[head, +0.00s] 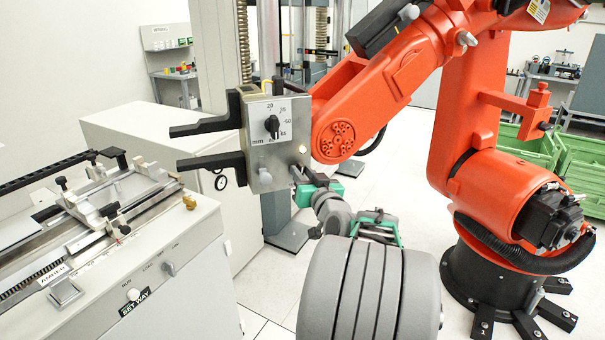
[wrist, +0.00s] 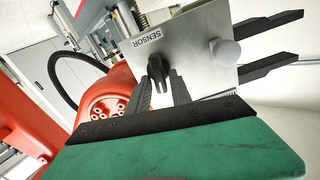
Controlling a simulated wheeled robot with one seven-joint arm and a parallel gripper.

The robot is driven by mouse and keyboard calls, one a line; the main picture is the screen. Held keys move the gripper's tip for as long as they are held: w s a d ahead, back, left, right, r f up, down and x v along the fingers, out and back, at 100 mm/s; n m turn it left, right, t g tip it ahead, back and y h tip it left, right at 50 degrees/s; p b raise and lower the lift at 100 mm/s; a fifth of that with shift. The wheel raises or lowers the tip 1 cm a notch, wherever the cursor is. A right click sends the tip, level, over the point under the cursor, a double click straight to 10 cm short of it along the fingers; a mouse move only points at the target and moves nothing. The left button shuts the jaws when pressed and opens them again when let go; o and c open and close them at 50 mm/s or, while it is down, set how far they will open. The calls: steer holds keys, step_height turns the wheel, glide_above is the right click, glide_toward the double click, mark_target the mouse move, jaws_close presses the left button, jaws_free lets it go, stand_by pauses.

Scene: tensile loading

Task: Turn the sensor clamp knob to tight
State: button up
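A grey metal sensor box (head: 280,150) with two black arms stands left of the orange robot arm. In the wrist view its plate (wrist: 190,40) carries the label SENSOR. A black knob (wrist: 157,70) on that plate shows near the fingertips of my gripper (wrist: 161,77). The two dark fingers are apart, one on either side of the knob's line. I cannot tell whether they touch the knob. In the head view my green gripper (head: 299,178) is at the box's lower right; its fingertips are small and partly hidden. I cannot read the knob's setting.
The box's front has a black pointer dial (head: 272,125) with numbers. A round grey knob (wrist: 225,52) sits on the SENSOR plate. The orange robot arm (head: 400,80) is close on the right. A grey bench (head: 165,285) with a clamp fixture stands left.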

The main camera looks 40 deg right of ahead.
jaws_close()
steer(key=shift+m+b, duration=0.3)
steer(key=shift+m, duration=0.1)
steer(key=m, duration=0.6)
steer(key=f+m+p, duration=0.1)
steer(key=m, duration=0.6)
steer(key=m+p, duration=0.1)
steer(key=m, duration=0.6)
steer(key=shift+s+d+f, duration=0.15)
steer(key=shift+d+f, duration=0.1)
steer(key=shift+d, duration=0.15)
steer(key=shift+m, duration=0.4)
